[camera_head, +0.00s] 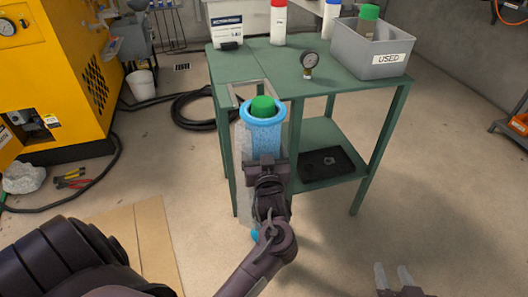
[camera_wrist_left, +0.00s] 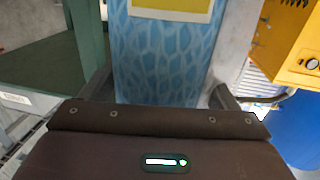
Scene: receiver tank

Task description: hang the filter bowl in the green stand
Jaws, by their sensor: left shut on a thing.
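The filter bowl (camera_head: 265,137) is a blue patterned cylinder with a wide blue rim and a green piece in its top. It is upright at the front of the green stand (camera_head: 248,62), by a pale slot-like bracket (camera_head: 233,92); I cannot tell whether its rim rests there. My left gripper (camera_head: 266,160) is shut on the bowl below the rim. In the left wrist view the bowl (camera_wrist_left: 160,60) fills the space between the fingers, under a yellow-edged label. My right gripper (camera_head: 393,276) is at the lower right, fingers apart and empty.
A grey bin (camera_head: 368,52) marked USED, a pressure gauge (camera_head: 309,64) and a red-capped white bottle (camera_head: 278,25) stand on the stand's top. A black tray (camera_head: 326,165) lies on its lower shelf. A yellow machine (camera_head: 65,70) is at the left.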

